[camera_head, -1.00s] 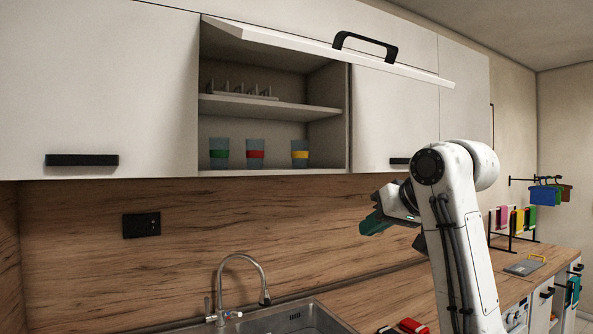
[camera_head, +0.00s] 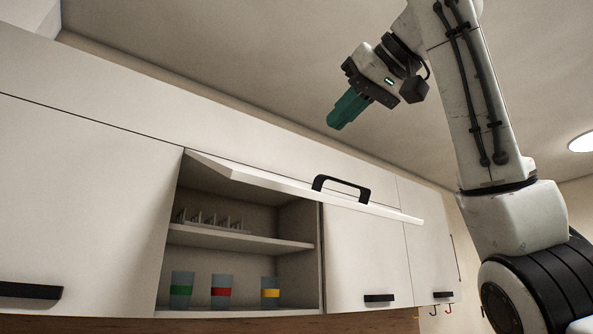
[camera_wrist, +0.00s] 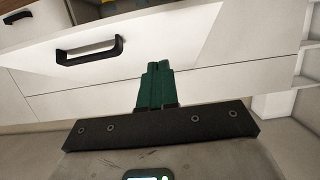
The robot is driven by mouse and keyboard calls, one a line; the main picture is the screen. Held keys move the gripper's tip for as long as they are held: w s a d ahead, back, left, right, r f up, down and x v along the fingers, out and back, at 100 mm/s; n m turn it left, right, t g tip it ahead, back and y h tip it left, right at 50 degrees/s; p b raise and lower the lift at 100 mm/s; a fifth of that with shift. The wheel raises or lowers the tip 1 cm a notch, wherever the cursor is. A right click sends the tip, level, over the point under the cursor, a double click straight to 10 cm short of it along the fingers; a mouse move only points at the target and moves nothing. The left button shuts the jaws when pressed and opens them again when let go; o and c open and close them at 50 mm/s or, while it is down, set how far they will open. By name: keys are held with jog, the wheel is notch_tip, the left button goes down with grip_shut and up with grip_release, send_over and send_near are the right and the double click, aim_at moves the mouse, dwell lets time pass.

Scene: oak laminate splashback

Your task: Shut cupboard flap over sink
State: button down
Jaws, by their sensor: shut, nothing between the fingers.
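The cupboard flap (camera_head: 290,190) over the sink is raised, hinged at its top edge and tilted outward, with a black handle (camera_head: 342,188) near its outer edge. The flap (camera_wrist: 190,42) and its handle (camera_wrist: 90,50) also show in the wrist view. The open cupboard (camera_head: 245,244) stands beneath it. My gripper (camera_head: 338,121), with green fingers, is above the flap, apart from it and empty. Its fingers (camera_wrist: 155,72) are together in the wrist view and point toward the cupboard front. The sink is out of view.
Inside the cupboard, a shelf holds a rack (camera_head: 210,221); below stand cups with green (camera_head: 181,290), red (camera_head: 221,291) and yellow (camera_head: 270,292) bands. Closed cupboard doors (camera_head: 80,200) flank the opening. The ceiling (camera_head: 250,70) is above; the space around my gripper is clear.

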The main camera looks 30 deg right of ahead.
jog(key=f+p+x, duration=0.2)
jog(key=p+x, duration=0.2)
jog(key=x, duration=0.8)
jog(key=shift+f, duration=0.4)
